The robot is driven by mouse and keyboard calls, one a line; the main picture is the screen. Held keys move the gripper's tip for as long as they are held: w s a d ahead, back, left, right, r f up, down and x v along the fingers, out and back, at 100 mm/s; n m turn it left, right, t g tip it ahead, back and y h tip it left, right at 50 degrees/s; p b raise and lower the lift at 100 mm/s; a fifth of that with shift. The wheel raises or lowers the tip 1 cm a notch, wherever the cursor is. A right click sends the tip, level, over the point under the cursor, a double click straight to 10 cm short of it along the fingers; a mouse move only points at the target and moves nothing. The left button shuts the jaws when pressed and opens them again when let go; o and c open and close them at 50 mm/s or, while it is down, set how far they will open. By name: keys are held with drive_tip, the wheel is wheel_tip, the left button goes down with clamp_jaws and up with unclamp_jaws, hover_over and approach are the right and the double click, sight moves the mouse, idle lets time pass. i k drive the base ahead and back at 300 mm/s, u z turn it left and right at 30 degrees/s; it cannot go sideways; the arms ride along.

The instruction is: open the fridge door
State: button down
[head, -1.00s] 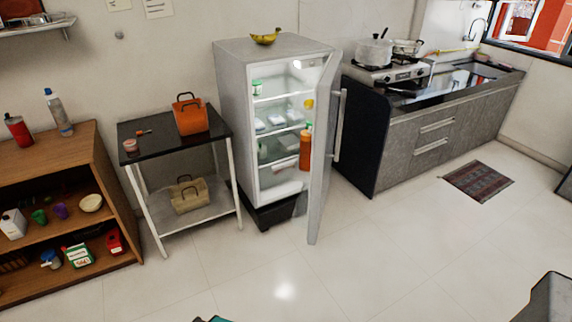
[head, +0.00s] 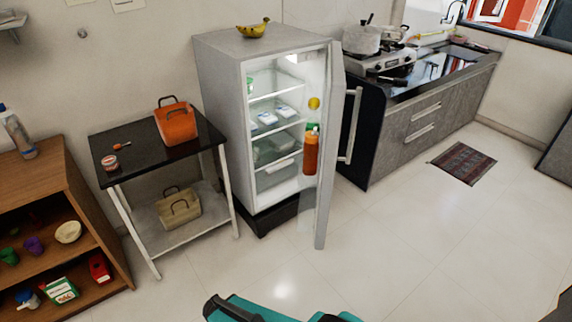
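The grey fridge (head: 222,110) stands against the back wall in the head view. Its door (head: 328,170) is hinged on the right and stands wide open, swung out toward the viewer. The door's long vertical handle (head: 350,125) is on its outer face, on the right. Lit shelves (head: 275,122) with white and clear containers show inside. An orange bottle (head: 311,155) sits in the door's inner side. A teal and black part shows at the bottom edge; I cannot tell which part it is. My gripper is not in view.
A black-topped side table (head: 190,150) holding an orange bag (head: 176,122) stands left of the fridge. A wooden shelf (head: 40,190) is at far left. A counter with a stove (head: 385,62) is right of the door. Open floor (head: 400,250) lies in front; a mat (head: 464,163) lies right.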

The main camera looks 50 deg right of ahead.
sight(336, 91)
drive_tip(key=i, duration=0.95)
drive_tip(key=u, duration=0.2)
